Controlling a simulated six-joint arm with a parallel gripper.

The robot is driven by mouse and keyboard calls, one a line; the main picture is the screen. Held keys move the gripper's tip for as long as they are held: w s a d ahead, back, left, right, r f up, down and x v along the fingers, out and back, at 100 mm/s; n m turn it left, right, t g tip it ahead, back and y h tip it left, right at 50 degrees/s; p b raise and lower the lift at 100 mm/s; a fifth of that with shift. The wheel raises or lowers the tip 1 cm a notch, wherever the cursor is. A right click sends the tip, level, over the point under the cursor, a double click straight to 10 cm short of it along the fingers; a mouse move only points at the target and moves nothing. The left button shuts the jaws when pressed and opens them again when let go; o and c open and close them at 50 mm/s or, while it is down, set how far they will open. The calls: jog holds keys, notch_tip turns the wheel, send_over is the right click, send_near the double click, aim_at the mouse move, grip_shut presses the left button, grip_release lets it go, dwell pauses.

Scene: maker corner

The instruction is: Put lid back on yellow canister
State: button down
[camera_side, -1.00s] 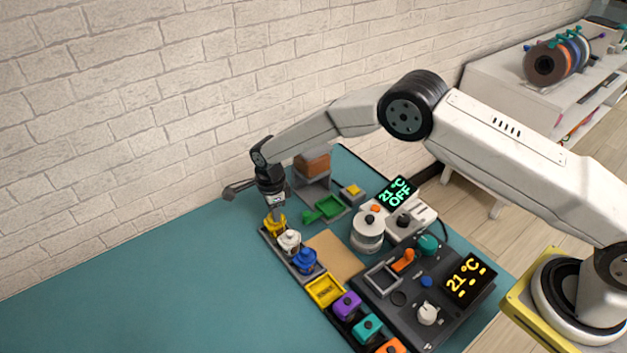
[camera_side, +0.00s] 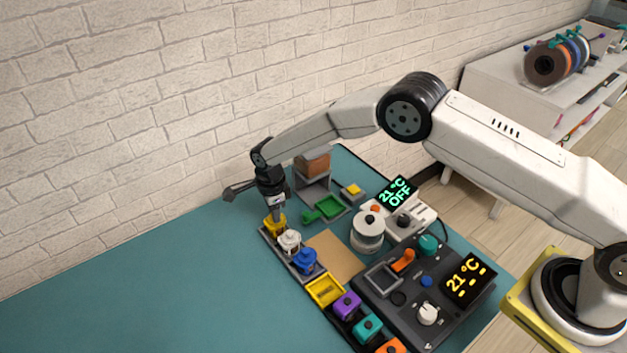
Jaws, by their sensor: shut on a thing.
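The yellow canister (camera_side: 275,228) stands at the far end of a grey rack, beside a white canister (camera_side: 289,241) and a blue canister (camera_side: 304,261). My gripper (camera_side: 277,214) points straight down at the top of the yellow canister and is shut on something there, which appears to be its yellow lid. The lid is small and partly hidden by the fingers. I cannot tell whether it is fully seated.
A yellow tray (camera_side: 325,290) and a dark control panel (camera_side: 428,290) are nearer. The teal table is clear at left.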

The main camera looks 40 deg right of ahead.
grip_release()
dwell(0.5)
jog(key=shift+r, duration=0.15)
jog(key=shift+r, duration=3.3)
jog(key=shift+c, duration=0.2)
grip_shut()
jog(key=shift+f, duration=2.8)
